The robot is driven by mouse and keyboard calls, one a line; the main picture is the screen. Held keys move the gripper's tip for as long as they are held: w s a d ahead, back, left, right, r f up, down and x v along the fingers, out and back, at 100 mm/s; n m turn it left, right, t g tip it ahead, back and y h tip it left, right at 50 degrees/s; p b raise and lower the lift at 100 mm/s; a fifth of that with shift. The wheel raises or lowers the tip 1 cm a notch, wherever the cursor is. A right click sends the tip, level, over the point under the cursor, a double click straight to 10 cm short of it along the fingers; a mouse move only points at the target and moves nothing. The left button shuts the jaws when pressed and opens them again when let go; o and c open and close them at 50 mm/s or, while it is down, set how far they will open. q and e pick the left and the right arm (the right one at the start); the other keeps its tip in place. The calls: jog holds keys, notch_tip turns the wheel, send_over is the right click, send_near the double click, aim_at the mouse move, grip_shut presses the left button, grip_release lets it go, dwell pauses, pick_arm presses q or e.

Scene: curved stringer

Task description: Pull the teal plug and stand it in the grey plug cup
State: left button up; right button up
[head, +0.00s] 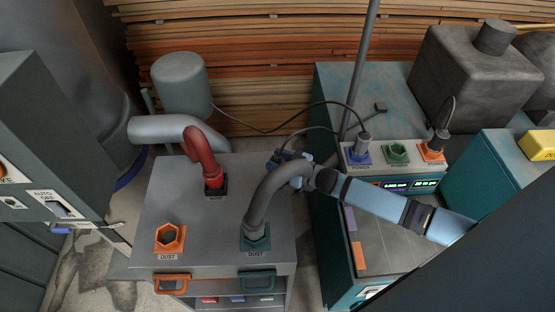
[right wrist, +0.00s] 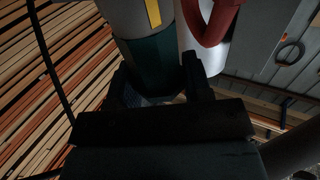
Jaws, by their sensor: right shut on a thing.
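My right arm reaches in from the right in the head view, and its gripper (head: 283,159) is partly hidden near the top of a curved grey hose (head: 268,192). In the right wrist view the gripper (right wrist: 160,95) is shut on a teal plug (right wrist: 148,62) with a grey upper part and a yellow stripe. I cannot make out this plug in the head view. The hose's lower end meets a teal port (head: 256,238) marked DUST. I cannot pick out the grey plug cup with certainty. My left gripper is not in view.
A red elbow hose (head: 203,158) and an open orange port (head: 169,238) are on the grey cabinet (head: 205,250). The right panel has a blue socket (head: 357,156) and an orange socket (head: 432,153) with grey plugs, and an empty green socket (head: 397,153). Black cables cross behind.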

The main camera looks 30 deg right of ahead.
jog(key=shift+f+b, duration=0.6)
jog(key=shift+f, duration=0.35)
jog(key=o, duration=1.1)
jog(key=shift+s, duration=0.1)
jog(key=shift+b+v, duration=1.05)
jog(key=shift+v, duration=5.8)
